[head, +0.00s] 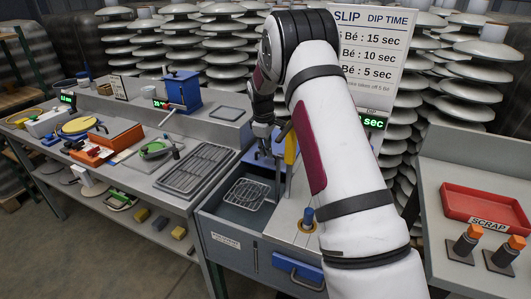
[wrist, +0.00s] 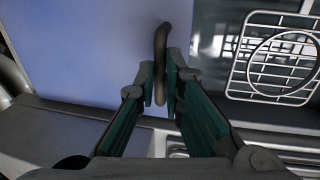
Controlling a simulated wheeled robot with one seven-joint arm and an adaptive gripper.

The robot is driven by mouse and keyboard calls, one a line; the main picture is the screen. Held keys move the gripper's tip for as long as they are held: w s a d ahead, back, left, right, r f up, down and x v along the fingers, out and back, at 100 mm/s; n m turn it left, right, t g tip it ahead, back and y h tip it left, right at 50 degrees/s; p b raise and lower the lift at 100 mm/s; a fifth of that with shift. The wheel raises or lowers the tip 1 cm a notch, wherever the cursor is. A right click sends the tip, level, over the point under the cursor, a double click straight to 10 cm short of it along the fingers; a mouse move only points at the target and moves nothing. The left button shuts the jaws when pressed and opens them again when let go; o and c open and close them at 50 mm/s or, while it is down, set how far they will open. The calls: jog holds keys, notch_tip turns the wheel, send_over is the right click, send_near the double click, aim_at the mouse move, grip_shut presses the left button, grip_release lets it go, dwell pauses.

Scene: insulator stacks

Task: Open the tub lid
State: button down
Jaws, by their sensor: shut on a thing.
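My gripper (head: 265,130) is above the back of the tub in the head view, with my arm reaching in from the right. In the wrist view my gripper (wrist: 162,98) is shut on a dark bar handle (wrist: 161,45) at the edge of the blue lid (wrist: 80,60). A part of the blue lid (head: 257,161) shows below my gripper in the head view; my arm hides some of it. The grey tub (head: 222,226) is open at the front, and a wire rack (head: 247,192) shows inside. The rack also shows beside the lid in the wrist view (wrist: 275,58).
A bench with a grooved tray (head: 196,169), a blue box (head: 184,92) and orange scales (head: 100,150) stands left. A red scrap tray (head: 485,207) and orange-topped posts stand right. Insulator stacks (head: 225,45) and a dip-time sign (head: 372,50) are behind.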

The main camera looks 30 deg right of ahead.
jog(key=c, duration=1.7)
grip_release()
jog(key=r, duration=0.4)
jog(key=s+a+r, duration=0.1)
jog(key=r, duration=0.2)
jog(key=a+r, duration=0.1)
jog(key=r, duration=0.3)
jog(key=shift+s+r, duration=0.2)
jog(key=shift+r, duration=0.15)
jog(key=shift+r, duration=0.1)
